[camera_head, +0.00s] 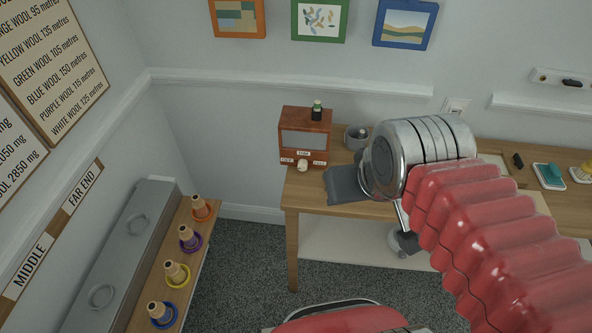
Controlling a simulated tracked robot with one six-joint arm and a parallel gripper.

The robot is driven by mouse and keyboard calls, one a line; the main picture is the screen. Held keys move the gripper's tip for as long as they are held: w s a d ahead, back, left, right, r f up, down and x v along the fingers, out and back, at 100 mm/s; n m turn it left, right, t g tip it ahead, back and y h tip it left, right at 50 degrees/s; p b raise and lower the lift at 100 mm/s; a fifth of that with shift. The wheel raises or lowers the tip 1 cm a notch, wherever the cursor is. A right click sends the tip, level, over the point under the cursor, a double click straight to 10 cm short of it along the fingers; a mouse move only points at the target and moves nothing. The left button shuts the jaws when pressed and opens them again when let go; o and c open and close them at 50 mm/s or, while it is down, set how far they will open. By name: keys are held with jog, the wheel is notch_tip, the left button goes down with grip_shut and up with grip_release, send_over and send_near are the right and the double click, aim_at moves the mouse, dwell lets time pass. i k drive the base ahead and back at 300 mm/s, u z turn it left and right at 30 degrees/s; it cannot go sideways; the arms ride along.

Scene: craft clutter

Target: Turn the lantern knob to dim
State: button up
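The lantern (304,137) is a reddish-brown wooden box with a grey front panel, standing on the wooden table near the wall. Its pale round knob (302,166) sits low on the front. Small labels surround the knob, with what looks like DIM above it; the side labels are too small to read surely. I cannot tell where the knob points. My gripper (345,186) seems to be the dark grey part below the silver end of my arm, to the right of the lantern and apart from the knob. Its fingers are not clear, being partly hidden by my arm.
A small dark bottle (317,110) stands on the lantern. A grey pot (356,137) is on the table (320,206) beside it. Left, a wooden shelf (192,250) holds several spools on coloured rings. Teal-topped items (549,174) lie at right.

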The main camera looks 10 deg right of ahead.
aim_at(302, 165)
jog(key=u, duration=2.45)
jog(key=k, duration=0.65)
jog(key=u, duration=0.75)
